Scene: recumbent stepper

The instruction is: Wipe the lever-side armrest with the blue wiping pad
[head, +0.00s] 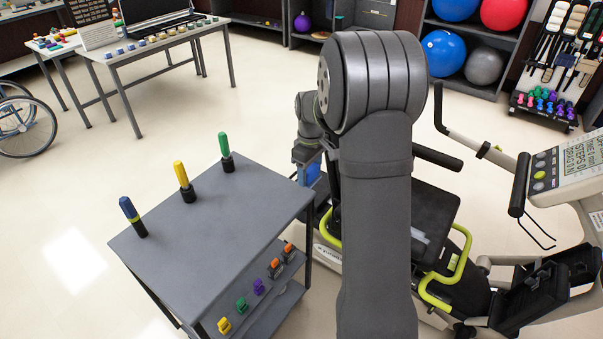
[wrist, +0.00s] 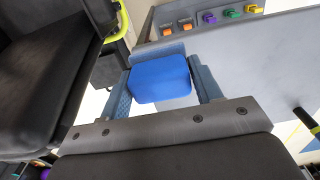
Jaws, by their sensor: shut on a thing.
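The blue wiping pad (wrist: 160,80) is held between the two fingers of my gripper (wrist: 163,88) in the wrist view. In the head view only a sliver of the blue pad (head: 312,174) shows, left of my arm, between the grey table and the stepper. The stepper's black seat (head: 433,215) is right of my arm, with lime-green bars (head: 462,255) beside it. A black padded bar (head: 437,157), which looks like an armrest, sticks out behind the seat. My arm hides much of the seat's left side, so I cannot tell which armrest is the lever-side one.
A grey two-level table (head: 215,220) stands left of my arm, with blue, yellow and green-handled upright tools on top and several coloured clips on its lower shelf. The stepper's console (head: 565,175) and pedals (head: 545,285) are at the right. Open floor lies behind the table.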

